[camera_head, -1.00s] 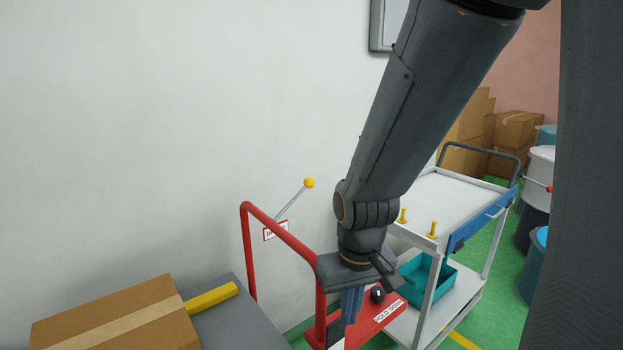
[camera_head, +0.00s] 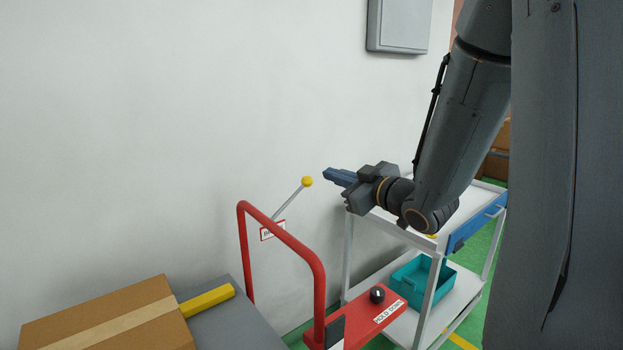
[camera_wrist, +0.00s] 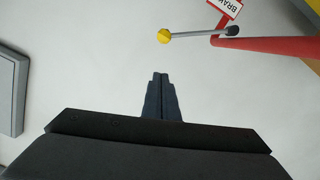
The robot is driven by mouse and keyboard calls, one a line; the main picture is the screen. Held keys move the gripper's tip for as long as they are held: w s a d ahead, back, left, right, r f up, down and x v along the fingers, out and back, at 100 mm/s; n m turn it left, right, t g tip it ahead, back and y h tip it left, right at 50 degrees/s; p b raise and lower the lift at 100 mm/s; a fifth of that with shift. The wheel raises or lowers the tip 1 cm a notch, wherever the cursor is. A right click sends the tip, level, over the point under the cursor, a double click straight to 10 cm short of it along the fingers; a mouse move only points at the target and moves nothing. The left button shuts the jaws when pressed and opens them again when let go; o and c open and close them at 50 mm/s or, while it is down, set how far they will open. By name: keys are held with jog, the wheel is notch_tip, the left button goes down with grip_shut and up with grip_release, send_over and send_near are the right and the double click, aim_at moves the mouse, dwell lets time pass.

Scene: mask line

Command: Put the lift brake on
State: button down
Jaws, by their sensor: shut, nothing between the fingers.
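The brake lever is a thin grey rod with a yellow knob (camera_head: 307,182), rising tilted to the right from beside the red handle frame (camera_head: 290,238) of the lift. A white and red label (camera_head: 272,231) hangs at the lever's base; in the wrist view the label (camera_wrist: 225,8) reads "BRAK", partly cut off. My gripper (camera_head: 327,174) is shut and empty, pointing left, just right of the knob and apart from it. In the wrist view my gripper's fingertips (camera_wrist: 160,76) are together, with the yellow knob (camera_wrist: 164,36) ahead of them.
A red base with a black knob (camera_head: 377,294) and a label stands below. A cardboard box (camera_head: 110,320) and yellow bar (camera_head: 208,300) lie on the grey platform at left. A white trolley (camera_head: 470,270) with a teal bin (camera_head: 412,280) stands at right.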

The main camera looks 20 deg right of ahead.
jog(key=shift+s+r, duration=0.1)
jog(key=shift+r, duration=0.2)
jog(key=shift+a, duration=0.1)
jog(key=w+a+f+p, duration=0.2)
jog(key=w+f+p, duration=0.1)
jog(key=w, duration=0.7)
jog(key=shift+w+a+f, duration=0.25)
jog(key=shift+a+f, duration=0.05)
jog(key=shift+f, duration=0.35)
jog(key=shift+d, duration=0.1)
